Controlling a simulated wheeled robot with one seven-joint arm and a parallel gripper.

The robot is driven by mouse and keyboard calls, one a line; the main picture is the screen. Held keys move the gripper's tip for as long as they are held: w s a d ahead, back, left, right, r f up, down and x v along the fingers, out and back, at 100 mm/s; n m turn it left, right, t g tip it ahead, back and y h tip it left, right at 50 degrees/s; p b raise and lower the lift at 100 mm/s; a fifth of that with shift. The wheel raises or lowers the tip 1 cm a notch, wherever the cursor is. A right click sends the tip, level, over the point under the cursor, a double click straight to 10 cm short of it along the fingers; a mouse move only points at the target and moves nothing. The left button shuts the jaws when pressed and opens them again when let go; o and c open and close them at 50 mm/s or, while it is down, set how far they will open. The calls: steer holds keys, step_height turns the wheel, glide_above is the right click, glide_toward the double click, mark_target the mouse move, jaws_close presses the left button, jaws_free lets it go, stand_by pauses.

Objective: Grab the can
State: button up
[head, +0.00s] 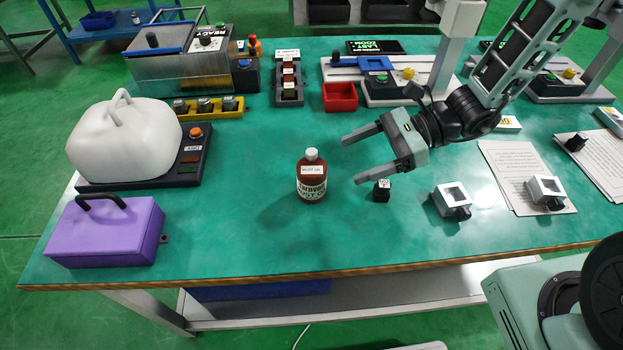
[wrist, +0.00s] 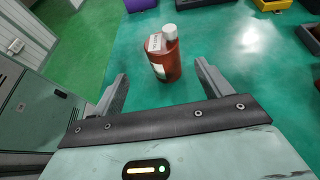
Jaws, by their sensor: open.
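The can is a reddish-brown bottle-shaped container (head: 312,182) with a white cap and a white label. It stands upright on the green tabletop (head: 250,215) near the middle. My gripper (head: 350,160) is open and empty to the right of the container, with its fingers pointing left toward it. In the wrist view, the container (wrist: 163,58) stands beyond the fingertips, roughly between the lines of the two fingers (wrist: 160,80), and apart from them.
A small black cube (head: 382,192) sits below the gripper's near finger. A purple case (head: 105,232) and a white domed cover (head: 122,145) stand at the left. A red bin (head: 340,97) lies behind. The tabletop around the container is clear.

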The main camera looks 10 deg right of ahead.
mark_target(305, 177)
steer(key=x, duration=0.6)
steer(key=shift+w+f+p+x, duration=0.15)
steer(key=shift+p+x, duration=0.05)
steer(key=shift+x, duration=1.2)
steer(key=shift+w+f+p+x, duration=0.15)
steer(key=shift+p+x, duration=0.05)
steer(key=shift+x, duration=1.2)
steer(key=c, duration=1.1)
steer(key=shift+c, duration=0.6)
steer(key=shift+r, duration=0.15)
